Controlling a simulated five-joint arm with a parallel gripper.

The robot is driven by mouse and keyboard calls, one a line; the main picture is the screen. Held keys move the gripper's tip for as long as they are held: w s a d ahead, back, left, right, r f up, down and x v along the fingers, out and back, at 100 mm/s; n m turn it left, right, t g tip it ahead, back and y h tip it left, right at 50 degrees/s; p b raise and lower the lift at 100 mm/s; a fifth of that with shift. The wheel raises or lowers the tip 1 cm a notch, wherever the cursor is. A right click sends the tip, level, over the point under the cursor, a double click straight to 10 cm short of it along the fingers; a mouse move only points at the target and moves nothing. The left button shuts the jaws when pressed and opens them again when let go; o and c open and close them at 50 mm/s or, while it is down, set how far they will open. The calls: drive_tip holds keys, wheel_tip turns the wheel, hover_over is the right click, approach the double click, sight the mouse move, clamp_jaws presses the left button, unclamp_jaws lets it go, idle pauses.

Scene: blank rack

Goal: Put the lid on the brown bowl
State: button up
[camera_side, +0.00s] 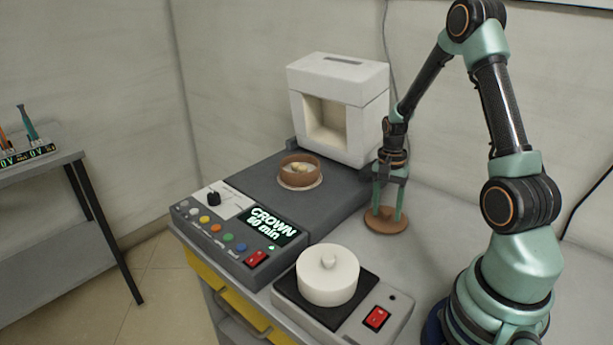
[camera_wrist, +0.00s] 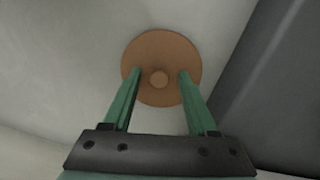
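The brown bowl (camera_side: 300,171) sits on a pale round base on the dark grey platform, open at the top, with small pale pieces inside. The brown lid (camera_side: 386,221) is a flat disc lying on the pale table, to the right of the platform. It also shows in the wrist view (camera_wrist: 160,55), with a round knob (camera_wrist: 159,79) at its middle. My gripper (camera_side: 386,214) points down over the lid. In the wrist view my gripper (camera_wrist: 160,76) is open, with one finger on each side of the knob and gaps between. Whether the fingertips touch the lid is unclear.
A white box-shaped furnace (camera_side: 340,75) with an open front stands behind the platform (camera_side: 245,180). A control panel (camera_side: 240,232) with coloured buttons is in front. A white lidded pot (camera_side: 328,276) stands on a device at the front. The table around the lid is clear.

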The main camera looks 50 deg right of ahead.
drive_tip(key=shift+r, duration=0.1)
wheel_tip(320, 180, up, 11)
drive_tip(key=w, duration=0.1)
drive_tip(key=a+r+n+t, duration=0.2)
drive_tip(key=a+r+n, duration=0.2)
drive_tip(key=a, duration=0.3)
drive_tip(key=s+a+r+n+t, duration=0.1)
drive_tip(key=a+r+n+t, duration=0.1)
drive_tip(key=a+r+n, duration=0.2)
drive_tip(key=s+a+r+n+t, duration=0.1)
drive_tip(key=a+r+n, duration=0.3)
drive_tip(key=a+n, duration=0.4)
drive_tip(key=shift+a+r+t+h, duration=0.2)
drive_tip(key=shift+a+t+h, duration=0.2)
drive_tip(key=shift+a+t, duration=0.65)
drive_tip(key=shift+o, duration=0.4)
drive_tip(key=shift+s+a+g, duration=0.1)
drive_tip(key=shift+a+g, duration=0.05)
drive_tip(key=shift+g, duration=0.1)
